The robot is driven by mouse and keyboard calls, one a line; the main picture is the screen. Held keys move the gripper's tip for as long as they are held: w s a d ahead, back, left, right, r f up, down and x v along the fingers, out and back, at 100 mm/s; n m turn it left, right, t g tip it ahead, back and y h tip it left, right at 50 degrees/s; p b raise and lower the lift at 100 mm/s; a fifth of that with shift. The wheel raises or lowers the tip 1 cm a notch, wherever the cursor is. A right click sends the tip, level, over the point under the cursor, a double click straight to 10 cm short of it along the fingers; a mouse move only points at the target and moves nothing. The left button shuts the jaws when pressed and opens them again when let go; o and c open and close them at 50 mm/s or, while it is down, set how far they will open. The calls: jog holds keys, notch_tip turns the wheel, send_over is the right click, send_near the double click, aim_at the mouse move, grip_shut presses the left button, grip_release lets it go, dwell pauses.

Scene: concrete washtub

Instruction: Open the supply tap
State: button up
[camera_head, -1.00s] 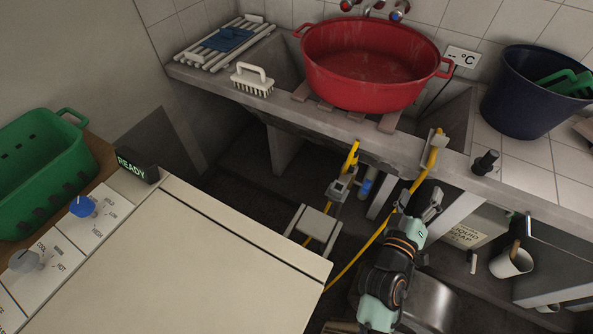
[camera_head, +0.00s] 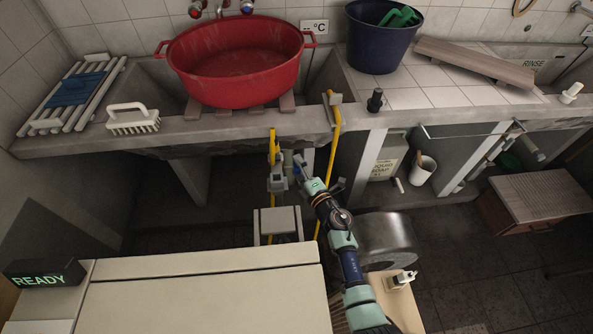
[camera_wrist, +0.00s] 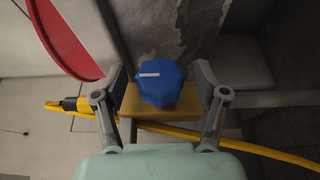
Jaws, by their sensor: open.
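A blue ridged tap knob (camera_wrist: 158,83) with a white mark shows in the wrist view, in front of a yellowish block (camera_wrist: 150,112). The white mark lies nearly level, on the knob's left half. My gripper (camera_wrist: 158,76) is open, with one finger on each side of the knob and a gap on both sides. I cannot tell whether the fingertips reach past the knob's face. In the head view my gripper (camera_head: 320,174) is below the concrete ledge, just beside the yellow hose (camera_head: 328,165).
The concrete washtub ledge (camera_head: 225,126) runs above my gripper, with a red basin (camera_head: 235,65) on it. A grey-and-yellow fitting (camera_head: 277,182) hangs to the left. A white machine top (camera_head: 200,290) fills the front left.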

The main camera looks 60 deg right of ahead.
jog(key=shift+w+d, duration=0.15)
jog(key=shift+w, duration=0.15)
jog(key=shift+c, duration=0.3)
jog(key=c, duration=1.1)
jog(key=shift+r, duration=0.1)
jog(key=shift+r+p, duration=0.1)
jog(key=shift+p, duration=0.55)
